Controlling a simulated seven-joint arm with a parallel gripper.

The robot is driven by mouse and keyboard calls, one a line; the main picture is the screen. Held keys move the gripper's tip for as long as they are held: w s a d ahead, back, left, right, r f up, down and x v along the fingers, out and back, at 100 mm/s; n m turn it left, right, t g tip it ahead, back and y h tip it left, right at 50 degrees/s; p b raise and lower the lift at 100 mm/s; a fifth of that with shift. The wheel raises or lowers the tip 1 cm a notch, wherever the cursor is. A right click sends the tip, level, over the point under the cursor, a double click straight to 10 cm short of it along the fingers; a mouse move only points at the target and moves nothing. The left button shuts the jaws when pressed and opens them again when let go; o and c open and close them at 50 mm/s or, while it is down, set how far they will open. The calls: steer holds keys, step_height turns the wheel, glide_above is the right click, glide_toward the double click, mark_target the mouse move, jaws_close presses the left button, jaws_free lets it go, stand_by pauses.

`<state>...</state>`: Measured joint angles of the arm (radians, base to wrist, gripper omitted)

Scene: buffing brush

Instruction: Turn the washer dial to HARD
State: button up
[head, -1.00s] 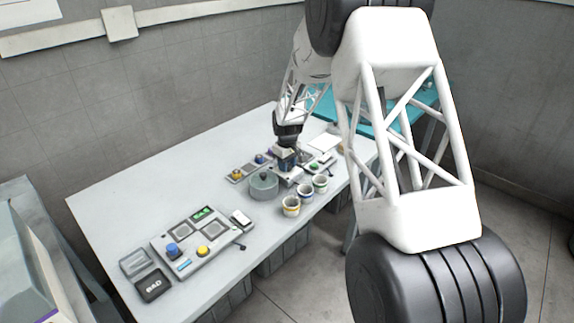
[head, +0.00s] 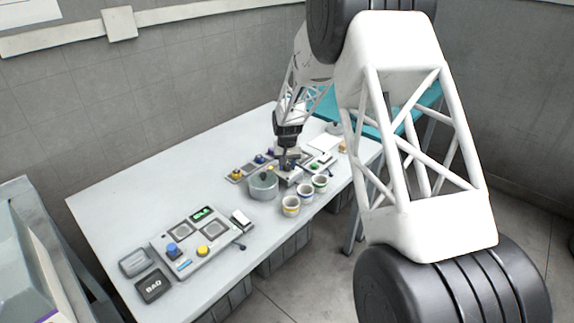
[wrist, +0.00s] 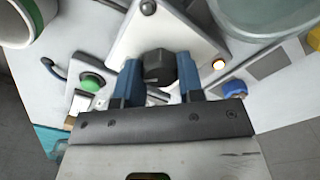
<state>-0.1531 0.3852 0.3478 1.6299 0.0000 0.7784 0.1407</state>
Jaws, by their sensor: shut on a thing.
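A dark, faceted dial knob (wrist: 158,67) stands on a pale panel (wrist: 185,38) in the wrist view. My gripper (wrist: 158,78) has its two blue fingers on either side of the knob and is shut on it. In the head view my gripper (head: 287,164) points down at the small unit behind the cups, and the knob is hidden there. No HARD marking can be read in either view. A small orange-white light (wrist: 218,64) shows on the panel's right edge.
Several striped cups (head: 305,193) stand in front. A green button (wrist: 92,83) and blue button (wrist: 233,88) flank the panel. A button console (head: 203,240) is nearer, with clear table behind it.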

stand_by(0.5)
steer(key=o, duration=0.9)
steer(key=shift+r, duration=0.1)
steer(key=shift+r, duration=3.85)
